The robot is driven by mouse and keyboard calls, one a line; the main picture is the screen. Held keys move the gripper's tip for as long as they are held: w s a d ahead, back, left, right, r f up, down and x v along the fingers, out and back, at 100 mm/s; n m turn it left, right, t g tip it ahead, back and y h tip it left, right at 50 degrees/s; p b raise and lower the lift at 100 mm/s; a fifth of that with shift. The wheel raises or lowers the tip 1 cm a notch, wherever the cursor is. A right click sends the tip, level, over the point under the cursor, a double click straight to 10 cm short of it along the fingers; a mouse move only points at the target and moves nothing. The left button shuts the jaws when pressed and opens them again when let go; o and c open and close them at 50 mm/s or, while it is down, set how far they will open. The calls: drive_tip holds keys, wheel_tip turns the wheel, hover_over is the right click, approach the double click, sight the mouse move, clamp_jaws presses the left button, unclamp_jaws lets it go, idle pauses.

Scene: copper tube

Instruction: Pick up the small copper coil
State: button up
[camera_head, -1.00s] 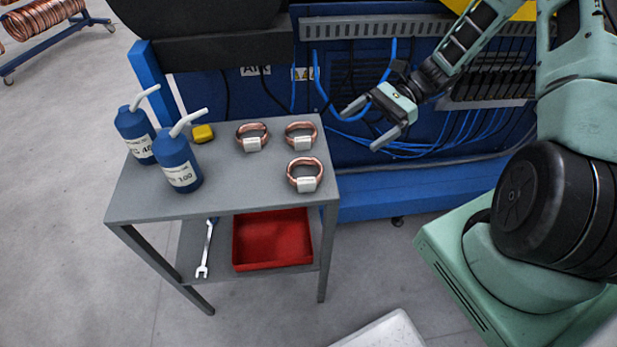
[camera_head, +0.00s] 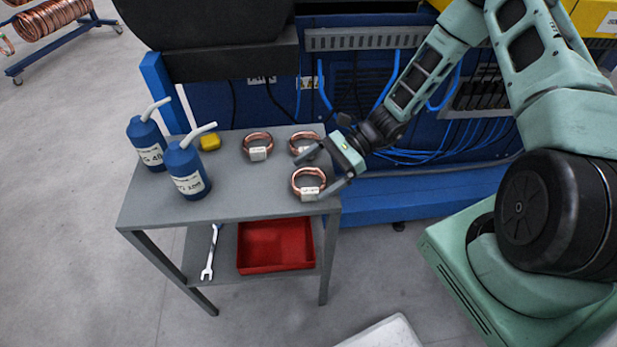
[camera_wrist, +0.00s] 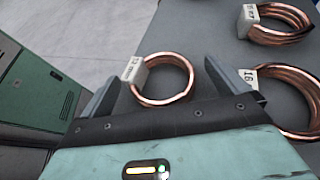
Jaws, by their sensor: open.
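Three copper coils with white tags sit on the grey table (camera_head: 225,205). The front coil (camera_head: 296,181) is nearest the table's right front corner; the others are the back right coil (camera_head: 296,146) and back left coil (camera_head: 257,136). My gripper (camera_head: 321,171) is open and empty above the table's right edge, tilted, its fingers reaching over the front coil. In the wrist view this coil (camera_wrist: 189,80) appears between and beyond the fingertips (camera_wrist: 166,78), with thinner tube than the others. My right finger partly hides a coil tagged 16 (camera_wrist: 290,73).
Two blue bottles (camera_head: 186,172) (camera_head: 147,146) and a yellow block (camera_head: 210,142) stand on the table's left. A red tray (camera_head: 276,268) and a wrench (camera_head: 210,255) lie on the lower shelf. A blue machine with cables (camera_head: 420,180) stands behind.

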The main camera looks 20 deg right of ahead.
drive_tip(key=shift+x, duration=1.05)
drive_tip(key=c, duration=1.1)
drive_tip(key=shift+w, duration=0.1)
